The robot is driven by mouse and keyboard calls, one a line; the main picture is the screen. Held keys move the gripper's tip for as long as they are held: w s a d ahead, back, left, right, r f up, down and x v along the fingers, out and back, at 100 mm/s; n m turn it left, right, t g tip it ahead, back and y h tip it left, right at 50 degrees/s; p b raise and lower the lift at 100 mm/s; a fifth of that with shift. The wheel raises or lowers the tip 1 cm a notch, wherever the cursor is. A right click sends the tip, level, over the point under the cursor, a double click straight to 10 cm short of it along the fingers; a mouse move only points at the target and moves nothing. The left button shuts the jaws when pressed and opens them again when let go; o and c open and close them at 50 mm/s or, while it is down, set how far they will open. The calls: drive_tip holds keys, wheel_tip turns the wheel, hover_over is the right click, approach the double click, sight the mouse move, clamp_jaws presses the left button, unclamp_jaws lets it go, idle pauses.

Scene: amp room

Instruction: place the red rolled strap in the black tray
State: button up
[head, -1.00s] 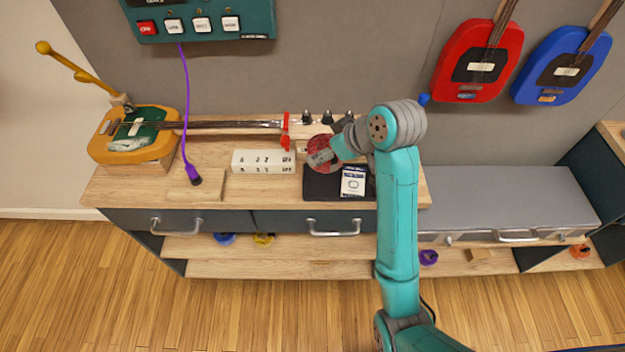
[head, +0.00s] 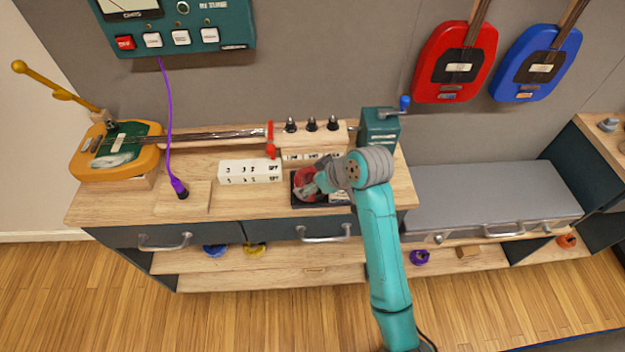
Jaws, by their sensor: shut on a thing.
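The red rolled strap (head: 305,179) shows at the left side of my gripper (head: 313,187). My gripper is shut on the strap and partly hides it. The black tray (head: 302,205) lies on the wooden bench top under my gripper. The strap overlaps the left part of the tray in the head view. I cannot tell whether it touches the tray floor. My wrist hides much of the tray's right side, where a bit of a white packet (head: 340,197) shows.
A white block with printed marks (head: 250,171) stands just left of the tray. A rack with black knobs (head: 311,125) stands behind it, and a teal box with a crank (head: 380,128) behind right. A yellow guitar (head: 115,150) lies at the left. The grey case (head: 490,195) is clear on top.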

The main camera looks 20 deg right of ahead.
drive_tip(key=shift+f, duration=0.1)
drive_tip(key=o, duration=1.2)
drive_tip(key=shift+r, duration=0.2)
drive_tip(key=v, duration=1.2)
